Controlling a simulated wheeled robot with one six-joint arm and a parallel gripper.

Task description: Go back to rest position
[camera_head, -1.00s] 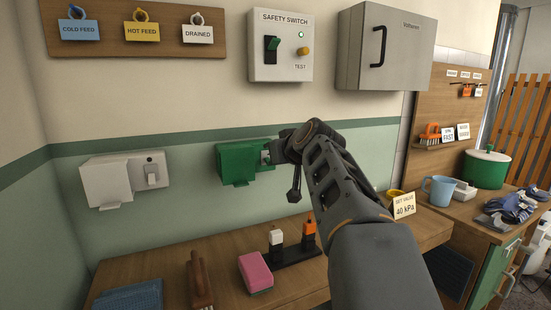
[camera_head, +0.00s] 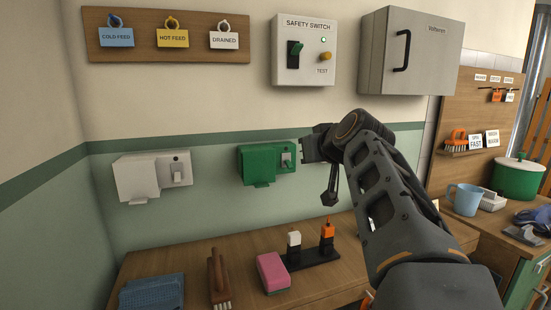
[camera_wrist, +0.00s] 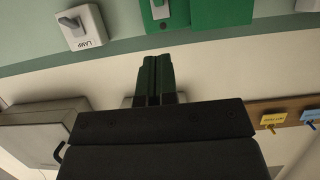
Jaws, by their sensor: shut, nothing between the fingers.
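My gripper (camera_head: 309,149) is held in the air in front of the wall in the head view, just right of the green switch box (camera_head: 262,166). A small gap shows between them in the picture. In the wrist view, my gripper's two dark fingers (camera_wrist: 157,80) lie together with nothing between them. The green box shows at the top of that view (camera_wrist: 222,12), beyond the fingertips. Its grey switch, at its right side in the head view, is uncovered.
A white switch box (camera_head: 137,178) is on the wall at left. The safety switch (camera_head: 304,62) and grey cabinet (camera_head: 437,58) hang above. Below are a pink sponge (camera_head: 272,272), a brush (camera_head: 219,280) and a black stand (camera_head: 316,259). A lamp switch (camera_wrist: 82,24) shows in the wrist view.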

